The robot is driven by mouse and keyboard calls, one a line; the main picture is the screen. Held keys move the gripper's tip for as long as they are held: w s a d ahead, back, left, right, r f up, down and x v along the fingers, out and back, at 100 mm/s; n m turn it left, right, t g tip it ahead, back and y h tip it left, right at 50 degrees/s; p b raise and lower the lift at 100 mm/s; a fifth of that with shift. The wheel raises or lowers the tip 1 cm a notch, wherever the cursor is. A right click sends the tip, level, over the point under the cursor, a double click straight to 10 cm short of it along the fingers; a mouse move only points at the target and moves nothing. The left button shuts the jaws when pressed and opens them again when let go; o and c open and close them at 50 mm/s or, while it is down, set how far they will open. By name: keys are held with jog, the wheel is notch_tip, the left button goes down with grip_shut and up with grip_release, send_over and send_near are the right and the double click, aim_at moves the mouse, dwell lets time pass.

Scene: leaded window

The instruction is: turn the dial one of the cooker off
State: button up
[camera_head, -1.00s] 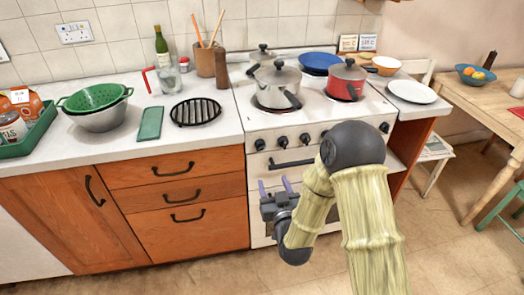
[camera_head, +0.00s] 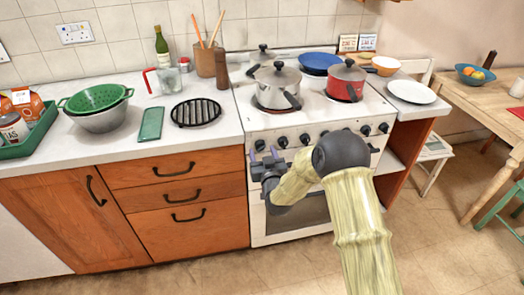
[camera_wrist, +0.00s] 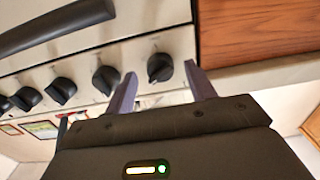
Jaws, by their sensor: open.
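The white cooker (camera_head: 290,125) has a row of several black dials along its front. The leftmost dial (camera_head: 259,145) is right by my gripper (camera_head: 264,153); I see no number on it. In the wrist view, which is turned upside down, this dial (camera_wrist: 160,68) appears between the tips of my two purple fingers (camera_wrist: 160,73). The fingers stand apart, one on either side of it in the picture. I cannot tell whether they touch it. Its pointer ridge looks roughly upright, slightly slanted. The neighbouring dial (camera_wrist: 105,80) lies just left of the fingers there.
The oven handle (camera_wrist: 55,27) runs close by the dials. A steel pot (camera_head: 277,86) and a red pot (camera_head: 346,80) stand on the hob. Wooden drawers (camera_head: 175,185) adjoin the cooker on the left. The floor in front is clear.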

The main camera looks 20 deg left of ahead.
jog(key=shift+w+a, duration=0.4)
jog(key=shift+w, duration=0.2)
jog(key=c, duration=1)
jog(key=shift+o, duration=0.2)
jog(key=shift+n+b, duration=0.35)
jog(key=shift+n, duration=0.05)
jog(key=n+b, duration=0.3)
jog(key=n, duration=0.1)
jog(key=shift+f, duration=0.1)
jog(key=shift+n+b, duration=1.75)
jog(key=shift+n, duration=1.85)
jog(key=shift+d, duration=0.1)
